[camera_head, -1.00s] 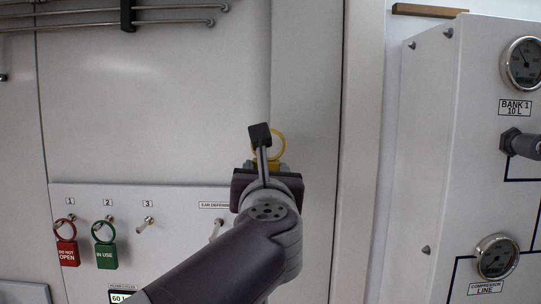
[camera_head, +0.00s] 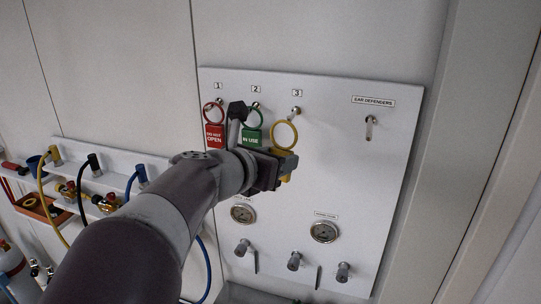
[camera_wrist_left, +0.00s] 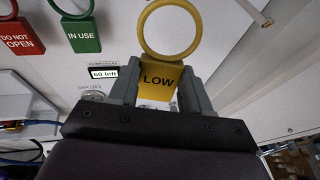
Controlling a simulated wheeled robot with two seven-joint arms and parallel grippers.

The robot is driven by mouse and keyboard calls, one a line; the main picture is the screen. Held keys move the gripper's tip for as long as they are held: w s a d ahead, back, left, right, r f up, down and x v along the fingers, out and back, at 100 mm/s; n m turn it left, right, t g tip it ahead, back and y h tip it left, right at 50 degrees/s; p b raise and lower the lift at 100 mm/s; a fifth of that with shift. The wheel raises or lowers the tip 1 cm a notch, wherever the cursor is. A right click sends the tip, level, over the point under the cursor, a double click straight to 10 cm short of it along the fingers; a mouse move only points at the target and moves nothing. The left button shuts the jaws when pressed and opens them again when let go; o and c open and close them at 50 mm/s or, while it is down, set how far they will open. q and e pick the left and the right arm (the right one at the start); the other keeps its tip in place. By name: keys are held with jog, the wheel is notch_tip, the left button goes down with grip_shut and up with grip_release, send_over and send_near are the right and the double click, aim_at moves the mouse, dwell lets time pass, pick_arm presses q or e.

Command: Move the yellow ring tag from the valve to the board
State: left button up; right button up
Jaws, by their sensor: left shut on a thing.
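The yellow ring tag (camera_head: 284,135) is in my left gripper (camera_head: 284,163), in front of the board (camera_head: 380,185). In the left wrist view my left gripper (camera_wrist_left: 157,95) is shut on the tag's plate (camera_wrist_left: 158,79), marked LOW, with its ring upward. On the board, peg 3 (camera_head: 296,110) is bare, just above and right of the ring; the ring and peg look apart. A red tag (camera_head: 214,134) hangs on peg 1 and a green IN USE tag (camera_head: 252,136) on peg 2, partly hidden by my arm. The valve is not identifiable. My right gripper is not in view.
A bare hook (camera_head: 371,127) sits under the EAR DEFENDERS label. Gauges (camera_head: 324,232) and knobs (camera_head: 343,271) stand out lower on the board. A shelf with hoses and valves (camera_head: 105,202) is at left. The board's right part is clear.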

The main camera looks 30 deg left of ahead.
pick_arm(q)
jog(key=w, duration=0.1)
jog(key=w+a, duration=0.1)
jog(key=w, duration=0.3)
jog(key=shift+a+f+b, duration=0.3)
jog(key=shift+a+b, duration=0.05)
jog(key=shift+w, duration=0.3)
jog(key=w, duration=0.1)
jog(key=w+a, duration=0.1)
jog(key=w, duration=0.2)
jog(key=shift+a+f, duration=0.2)
jog(key=shift+f, duration=0.2)
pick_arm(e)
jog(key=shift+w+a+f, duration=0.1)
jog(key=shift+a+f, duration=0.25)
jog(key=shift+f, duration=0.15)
